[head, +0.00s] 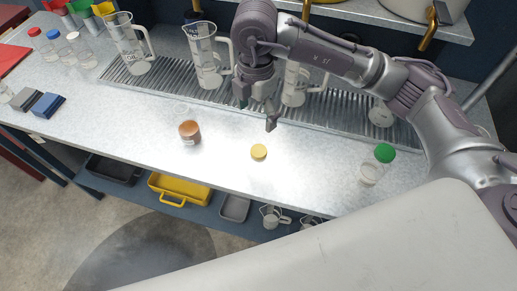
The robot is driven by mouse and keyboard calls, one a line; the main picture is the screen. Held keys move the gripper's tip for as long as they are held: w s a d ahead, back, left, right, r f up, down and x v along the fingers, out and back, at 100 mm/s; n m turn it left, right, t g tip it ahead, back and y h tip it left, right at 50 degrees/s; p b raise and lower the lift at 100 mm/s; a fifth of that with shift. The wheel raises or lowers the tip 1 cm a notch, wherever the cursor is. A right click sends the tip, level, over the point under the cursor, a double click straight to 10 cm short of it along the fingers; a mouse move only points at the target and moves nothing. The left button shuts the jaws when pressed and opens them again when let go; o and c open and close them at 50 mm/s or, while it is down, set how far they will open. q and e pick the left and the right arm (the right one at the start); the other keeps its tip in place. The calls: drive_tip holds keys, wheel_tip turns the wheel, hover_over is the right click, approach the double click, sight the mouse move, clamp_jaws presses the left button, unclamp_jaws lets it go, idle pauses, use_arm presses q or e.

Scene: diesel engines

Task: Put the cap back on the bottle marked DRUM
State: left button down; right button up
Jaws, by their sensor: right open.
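A small clear bottle with reddish-brown liquid (190,132) stands upright on the metal bench, with no cap seen on its top. Its label is too small to read, so I cannot confirm the word DRUM. A yellow cap (258,152) lies on the bench to the right of this bottle, apart from it. My right gripper (258,110) is open and empty, pointing down above the bench, behind the yellow cap in the picture and apart from it. My left gripper is not in view.
Large clear jugs (207,62) stand on a ribbed drain tray (165,84) behind. A green-capped bottle (369,174) stands at right. Several capped bottles (60,50) and blue and grey blocks (47,104) are at left. The bench around the yellow cap is clear.

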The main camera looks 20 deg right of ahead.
drive_tip(key=p, duration=0.1)
hover_over(258, 151)
drive_tip(key=f, duration=0.8)
drive_tip(key=shift+w+a+f, duration=0.1)
drive_tip(key=shift+w+f, duration=0.2)
drive_tip(key=f, duration=0.1)
drive_tip(key=f+p, duration=0.1)
drive_tip(key=f, duration=0.1)
drive_tip(key=f+p, duration=0.1)
drive_tip(key=shift+s+f, duration=0.3)
drive_tip(key=shift+s, duration=0.05)
drive_tip(key=shift+f, duration=0.3)
drive_tip(key=c, duration=0.8)
